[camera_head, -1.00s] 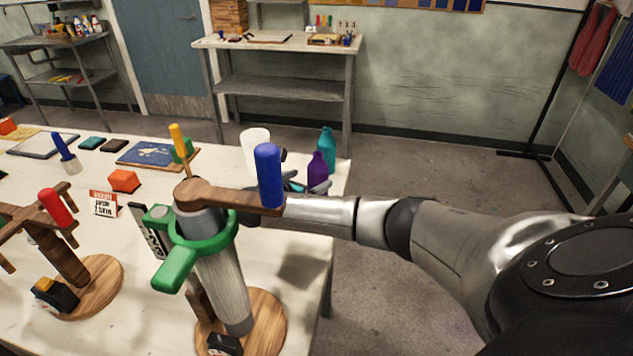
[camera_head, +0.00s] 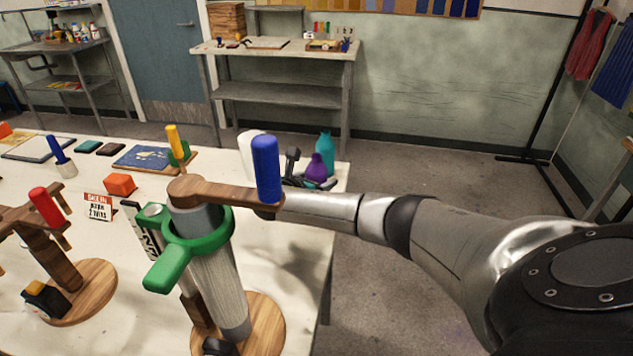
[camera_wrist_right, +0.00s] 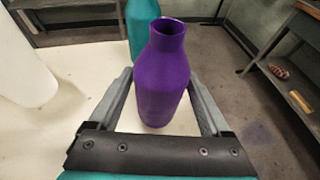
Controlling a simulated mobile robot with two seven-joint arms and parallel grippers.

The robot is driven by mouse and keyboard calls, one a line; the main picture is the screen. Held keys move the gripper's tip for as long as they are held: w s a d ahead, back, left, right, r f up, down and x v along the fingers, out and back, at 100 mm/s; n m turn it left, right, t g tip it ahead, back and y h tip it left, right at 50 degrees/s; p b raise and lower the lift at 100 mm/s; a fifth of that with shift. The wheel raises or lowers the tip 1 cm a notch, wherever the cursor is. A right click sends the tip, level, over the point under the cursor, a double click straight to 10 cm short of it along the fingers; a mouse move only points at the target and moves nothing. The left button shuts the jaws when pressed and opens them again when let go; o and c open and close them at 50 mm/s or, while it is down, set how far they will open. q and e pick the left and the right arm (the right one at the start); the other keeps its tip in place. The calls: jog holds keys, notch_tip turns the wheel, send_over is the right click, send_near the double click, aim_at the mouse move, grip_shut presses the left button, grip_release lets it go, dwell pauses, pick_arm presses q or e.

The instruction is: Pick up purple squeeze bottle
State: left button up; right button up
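The purple squeeze bottle (camera_head: 317,168) stands upright near the far right corner of the white table, partly hidden by my right gripper (camera_head: 309,182). In the right wrist view the purple bottle (camera_wrist_right: 162,88) stands between the two grey fingers of my right gripper (camera_wrist_right: 160,76). The fingers are apart, with a narrow gap visible on each side of the bottle. My left gripper is not in view.
A teal bottle (camera_head: 326,145) stands close behind the purple one. A white cylinder (camera_head: 245,150) stands to its left. A wooden stand with a blue-handled arm (camera_head: 266,168) and a green clamp (camera_head: 200,247) rises in front of my right forearm.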

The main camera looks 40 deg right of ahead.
grip_shut()
dwell(0.4)
